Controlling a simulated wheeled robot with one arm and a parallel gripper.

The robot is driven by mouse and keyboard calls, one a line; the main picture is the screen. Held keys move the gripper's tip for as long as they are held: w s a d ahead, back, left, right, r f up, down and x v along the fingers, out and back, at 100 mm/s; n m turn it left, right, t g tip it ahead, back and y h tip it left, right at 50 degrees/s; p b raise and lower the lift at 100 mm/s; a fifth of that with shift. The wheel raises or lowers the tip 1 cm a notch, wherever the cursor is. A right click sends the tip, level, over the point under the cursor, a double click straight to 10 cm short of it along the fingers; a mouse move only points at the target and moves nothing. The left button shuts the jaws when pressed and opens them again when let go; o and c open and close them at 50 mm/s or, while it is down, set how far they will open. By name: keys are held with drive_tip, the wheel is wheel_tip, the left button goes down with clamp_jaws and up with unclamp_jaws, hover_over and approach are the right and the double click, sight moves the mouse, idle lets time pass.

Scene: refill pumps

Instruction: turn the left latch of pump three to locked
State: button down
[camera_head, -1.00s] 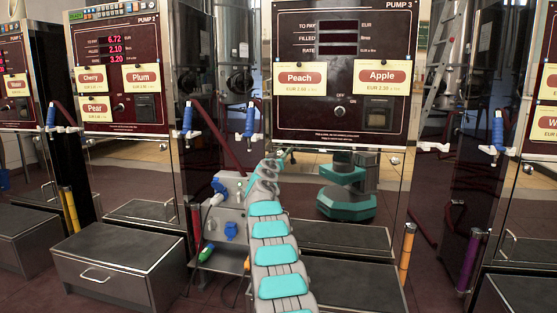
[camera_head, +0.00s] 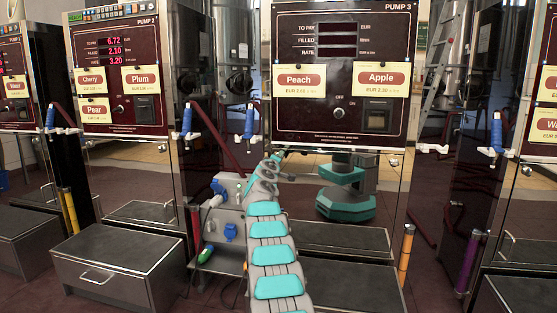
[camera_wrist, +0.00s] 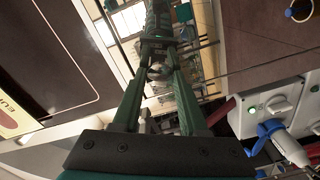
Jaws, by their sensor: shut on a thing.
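Pump three (camera_head: 340,80) stands in the middle of the head view with a dark red front panel. My arm reaches up from the bottom, and my gripper (camera_head: 279,156) is at the lower left corner of that panel. In the wrist view my gripper (camera_wrist: 160,76) has its two green fingers closing in on a small round metal knob (camera_wrist: 158,71), which seems to be the left latch. The fingers hide much of it, so I cannot tell its turn angle. The right latch (camera_head: 394,162) shows as a small knob under the panel's right corner.
A grey socket box (camera_head: 226,222) with blue plugs stands left of my arm; it also shows in the wrist view (camera_wrist: 275,108). A blue-handled nozzle (camera_head: 249,122) hangs close to the left of the panel. The polished lower front reflects my robot.

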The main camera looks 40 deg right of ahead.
drive_tip(key=n, duration=0.4)
drive_tip(key=shift+n+p, duration=0.3)
drive_tip(key=shift+p, duration=0.1)
idle(0.4)
drive_tip(key=shift+c, duration=2.2)
unclamp_jaws()
drive_tip(key=b+v, duration=0.7)
drive_tip(key=b, duration=0.2)
drive_tip(key=shift+s+a, duration=0.2)
drive_tip(key=shift+a, duration=0.15)
